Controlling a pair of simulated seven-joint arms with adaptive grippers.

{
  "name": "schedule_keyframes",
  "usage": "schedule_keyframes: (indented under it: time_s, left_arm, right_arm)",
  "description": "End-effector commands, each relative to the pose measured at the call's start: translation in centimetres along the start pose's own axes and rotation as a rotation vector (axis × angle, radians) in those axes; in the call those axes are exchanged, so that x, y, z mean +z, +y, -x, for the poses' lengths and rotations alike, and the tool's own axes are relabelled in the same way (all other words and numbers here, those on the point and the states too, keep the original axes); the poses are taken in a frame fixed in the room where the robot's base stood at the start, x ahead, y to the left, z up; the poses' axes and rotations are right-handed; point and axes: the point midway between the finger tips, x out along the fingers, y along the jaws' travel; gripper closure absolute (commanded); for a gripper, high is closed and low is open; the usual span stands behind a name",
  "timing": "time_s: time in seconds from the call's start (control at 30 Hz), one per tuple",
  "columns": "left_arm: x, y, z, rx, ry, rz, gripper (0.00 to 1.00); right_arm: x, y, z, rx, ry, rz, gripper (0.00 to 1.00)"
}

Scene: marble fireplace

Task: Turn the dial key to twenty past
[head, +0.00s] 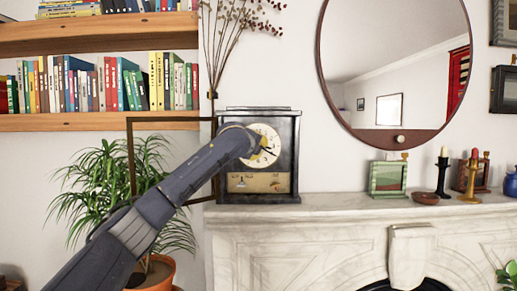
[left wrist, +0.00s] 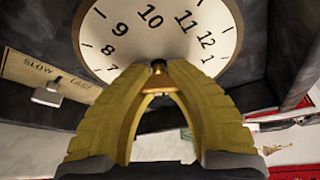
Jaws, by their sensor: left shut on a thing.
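A dark mantel clock (head: 294,160) has a cream round dial (head: 272,136). The dial also shows in the left wrist view (left wrist: 155,40), with the numerals 9, 10, 11, 12 and 1 readable. My left gripper (head: 264,151) is in front of the dial, and my arm hides its left part. In the left wrist view, the yellow fingers of my left gripper (left wrist: 158,75) are shut on a small brass dial key (left wrist: 158,93) at the dial's middle. I cannot make out where the clock's hands point. My right gripper is in neither view.
The clock's framed door (head: 131,165) stands open to the left. A lower panel (left wrist: 48,78) reads SLOW and FAST and has a small slider. On the marble mantel (head: 340,207), a green frame (head: 388,178) and candlesticks stand to the right. A leafy plant (head: 95,185) is below left.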

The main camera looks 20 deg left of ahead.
Motion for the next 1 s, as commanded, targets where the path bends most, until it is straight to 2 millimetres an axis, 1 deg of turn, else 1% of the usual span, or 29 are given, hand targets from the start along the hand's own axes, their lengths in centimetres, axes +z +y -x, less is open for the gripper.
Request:
schedule_keyframes:
  time_s: [0.23,0.27,0.6,0.63,0.87,1.0]
  left_arm:
    - [-0.06,-0.03,0.00,-0.001,0.001,0.001,1.00]
    - [-0.06,-0.03,0.00,-0.001,0.001,0.001,0.80]
    - [-0.06,-0.05,0.01,-0.001,0.001,0.002,0.41]
    - [-0.05,-0.05,0.01,-0.001,0.001,0.002,0.38]
    - [-0.02,-0.01,0.01,-0.001,0.000,0.001,0.38]
    - [0.01,-0.01,0.41,-0.001,0.000,0.001,0.38]
  right_arm:
    - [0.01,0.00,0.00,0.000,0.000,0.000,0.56]
    - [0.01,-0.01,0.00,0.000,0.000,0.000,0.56]
    - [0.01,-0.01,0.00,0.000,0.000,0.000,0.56]
    - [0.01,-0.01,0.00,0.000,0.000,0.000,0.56]
    - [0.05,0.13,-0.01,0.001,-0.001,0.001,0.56]
    - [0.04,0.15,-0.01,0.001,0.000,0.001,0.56]
